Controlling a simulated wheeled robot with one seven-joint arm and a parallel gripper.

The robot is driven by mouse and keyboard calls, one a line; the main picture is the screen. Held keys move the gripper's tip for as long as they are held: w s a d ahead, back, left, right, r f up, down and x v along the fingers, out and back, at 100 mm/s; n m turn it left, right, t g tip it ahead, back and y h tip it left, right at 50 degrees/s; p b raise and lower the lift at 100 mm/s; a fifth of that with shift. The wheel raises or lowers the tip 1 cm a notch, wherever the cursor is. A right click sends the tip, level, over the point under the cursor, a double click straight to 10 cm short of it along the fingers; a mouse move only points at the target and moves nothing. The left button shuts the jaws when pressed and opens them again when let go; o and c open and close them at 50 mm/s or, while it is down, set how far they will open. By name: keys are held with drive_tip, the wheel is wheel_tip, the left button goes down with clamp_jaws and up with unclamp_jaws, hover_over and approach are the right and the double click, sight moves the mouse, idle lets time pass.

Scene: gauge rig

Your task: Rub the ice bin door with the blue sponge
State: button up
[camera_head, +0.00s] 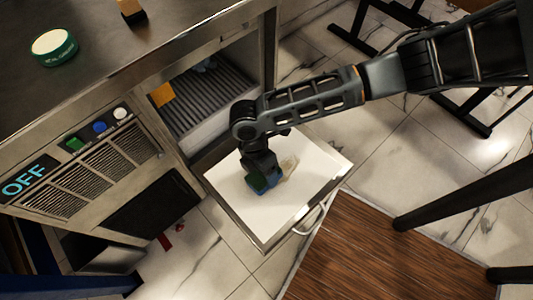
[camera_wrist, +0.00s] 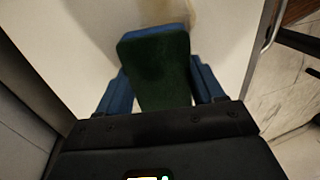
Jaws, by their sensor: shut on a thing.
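The ice bin door (camera_head: 305,158) is folded down open, its white inner face turned up. A brownish smear (camera_head: 289,167) marks that face near the middle. My gripper (camera_head: 262,181) is over the door, shut on the blue sponge (camera_head: 255,183), which has a dark green side. In the wrist view, the sponge (camera_wrist: 157,65) sits between the two blue fingers, its green side toward the camera. The smear shows partly at the top of that view, just beyond the sponge. The sponge is close to the door; I cannot tell whether it touches.
The ice bin's opening, with a dark ribbed part (camera_head: 205,100) and an orange piece (camera_head: 162,95), is behind the door. A green round tin (camera_head: 53,47) sits on the steel counter. A wooden tabletop (camera_head: 385,255) is near the door handle (camera_head: 310,222).

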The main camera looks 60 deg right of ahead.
drive_tip(key=shift+f, duration=0.1)
drive_tip(key=shift+d, duration=0.2)
drive_tip(key=shift+s+d+p, duration=0.3)
drive_tip(key=shift+d+p, duration=0.05)
drive_tip(key=shift+d, duration=0.65)
drive_tip(key=shift+s+d+p, duration=0.25)
drive_tip(key=shift+d+p, duration=0.05)
drive_tip(key=shift+d, duration=0.65)
drive_tip(key=shift+s+d+r+p, duration=0.1)
drive_tip(key=shift+s+d+p, duration=0.2)
drive_tip(key=shift+d, duration=0.5)
drive_tip(key=shift+s+d+r+p, duration=0.15)
drive_tip(key=shift+d+p, duration=0.1)
drive_tip(key=shift+d, duration=0.55)
drive_tip(key=shift+s+d+f, duration=0.1)
drive_tip(key=shift+s+d, duration=0.1)
drive_tip(key=shift+d, duration=0.45)
drive_tip(key=shift+s+d+f, duration=0.1)
drive_tip(key=shift+s+d, duration=0.1)
drive_tip(key=shift+d, duration=0.45)
drive_tip(key=shift+s+d+f, duration=0.1)
drive_tip(key=shift+s+d, duration=0.1)
drive_tip(key=shift+d, duration=0.45)
drive_tip(key=shift+r, duration=0.1)
drive_tip(key=shift+r+p, duration=0.1)
drive_tip(key=shift+p, duration=0.2)
drive_tip(key=p+v, duration=0.5)
drive_tip(key=shift+w+r, duration=0.3)
drive_tip(key=shift+r, duration=0.05)
drive_tip(key=shift+r, duration=0.1)
